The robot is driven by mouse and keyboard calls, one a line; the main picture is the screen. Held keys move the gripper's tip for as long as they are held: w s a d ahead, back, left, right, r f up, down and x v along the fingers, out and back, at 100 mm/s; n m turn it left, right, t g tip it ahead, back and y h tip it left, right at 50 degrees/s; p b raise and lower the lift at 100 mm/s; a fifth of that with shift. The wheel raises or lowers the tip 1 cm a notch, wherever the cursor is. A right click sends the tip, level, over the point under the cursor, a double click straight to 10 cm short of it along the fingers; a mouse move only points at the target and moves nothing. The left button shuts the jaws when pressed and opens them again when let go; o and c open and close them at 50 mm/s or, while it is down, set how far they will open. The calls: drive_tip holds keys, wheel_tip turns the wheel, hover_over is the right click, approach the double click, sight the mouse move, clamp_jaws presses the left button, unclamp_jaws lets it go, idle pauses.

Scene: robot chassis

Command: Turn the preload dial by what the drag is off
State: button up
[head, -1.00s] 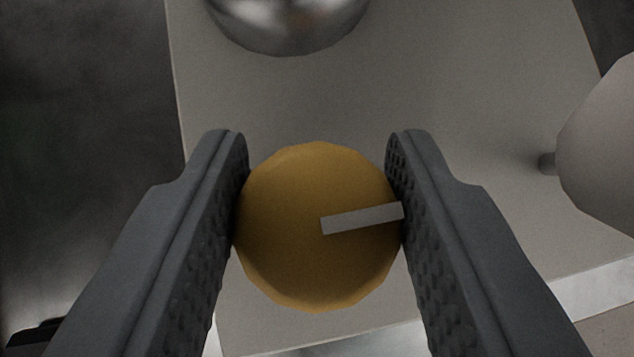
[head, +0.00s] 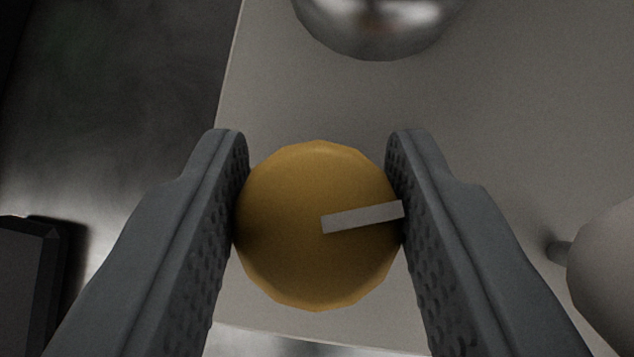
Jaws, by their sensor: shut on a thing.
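The preload dial (head: 290,230) is a round yellow-orange knob in the middle of the head view. A pale pointer mark (head: 360,217) on its face runs from near the centre to the right edge, tilted slightly upward. My gripper (head: 318,190) is shut on the dial, with one dark textured finger against its left side and one against its right. The dial sits over a grey panel (head: 500,130); its base is hidden beneath it. No drag reading shows in this view.
A shiny metal dome (head: 380,25) stands at the top edge, beyond the dial. A pale rounded knob on a short stem (head: 610,270) is at the right edge. A dark block (head: 25,275) is at the lower left. Bare panel lies between the dome and dial.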

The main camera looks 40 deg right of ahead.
idle(0.3)
drive_tip(key=o, duration=1)
drive_tip(key=shift+m+g+h, duration=0.3)
drive_tip(key=shift+m, duration=0.3)
drive_tip(key=shift+m+g+h, duration=0.8)
drive_tip(key=shift+m+g, duration=0.5)
drive_tip(key=shift+m, duration=0.7)
drive_tip(key=shift+a+r+m+g+h, duration=0.1)
drive_tip(key=shift+m+g+h, duration=0.2)
drive_tip(key=shift+m+g, duration=0.5)
drive_tip(key=v, duration=1.7)
drive_tip(key=shift+s, duration=0.2)
